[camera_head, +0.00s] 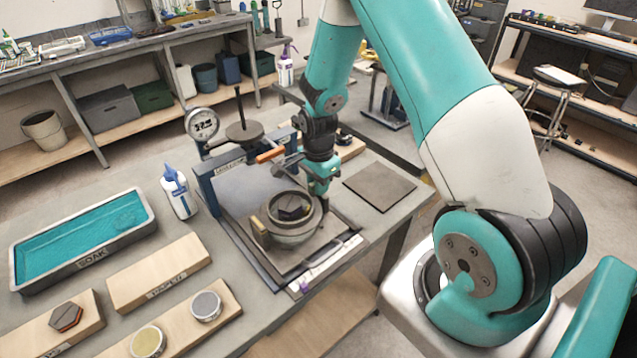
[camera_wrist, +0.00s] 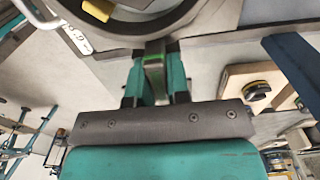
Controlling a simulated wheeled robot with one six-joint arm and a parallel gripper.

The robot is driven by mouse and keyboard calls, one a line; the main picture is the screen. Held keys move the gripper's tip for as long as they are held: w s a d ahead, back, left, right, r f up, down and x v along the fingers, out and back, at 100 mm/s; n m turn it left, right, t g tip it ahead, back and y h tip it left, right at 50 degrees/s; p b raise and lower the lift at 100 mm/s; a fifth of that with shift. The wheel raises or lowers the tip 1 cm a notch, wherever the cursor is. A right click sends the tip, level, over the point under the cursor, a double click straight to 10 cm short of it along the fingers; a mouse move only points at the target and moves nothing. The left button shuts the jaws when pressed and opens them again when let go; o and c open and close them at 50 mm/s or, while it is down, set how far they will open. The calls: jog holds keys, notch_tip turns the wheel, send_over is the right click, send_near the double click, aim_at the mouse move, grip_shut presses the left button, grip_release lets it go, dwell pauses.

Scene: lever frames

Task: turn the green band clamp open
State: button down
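A round metal vessel (camera_head: 284,236) with a ring around it stands on the plate of the bench fixture. My gripper (camera_head: 322,190) points down at the ring's right side. The curved rim (camera_wrist: 205,12) runs across the top of the wrist view. In the head view the clamp lever is mostly hidden by my gripper.
An orange-handled lever (camera_head: 270,155) and a round gauge (camera_head: 202,124) are behind the vessel. A spray bottle (camera_head: 179,192), a teal-filled soak tray (camera_head: 84,243) and wooden boards (camera_head: 158,272) stand left. A flat dark pad (camera_head: 380,186) lies right of my gripper.

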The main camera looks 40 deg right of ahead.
jog(key=shift+n, duration=0.4)
jog(key=n+b, duration=0.1)
jog(key=n, duration=0.2)
jog(key=shift+n, duration=0.4)
jog(key=n+b, duration=0.1)
jog(key=n, duration=0.7)
jog(key=shift+s+n+b, duration=0.1)
jog(key=shift+n+b, duration=0.25)
jog(key=shift+n, duration=0.05)
jog(key=n, duration=0.4)
jog(key=shift+d, duration=0.1)
jog(key=shift+n, duration=0.4)
jog(key=c, duration=1.1)
grip_release()
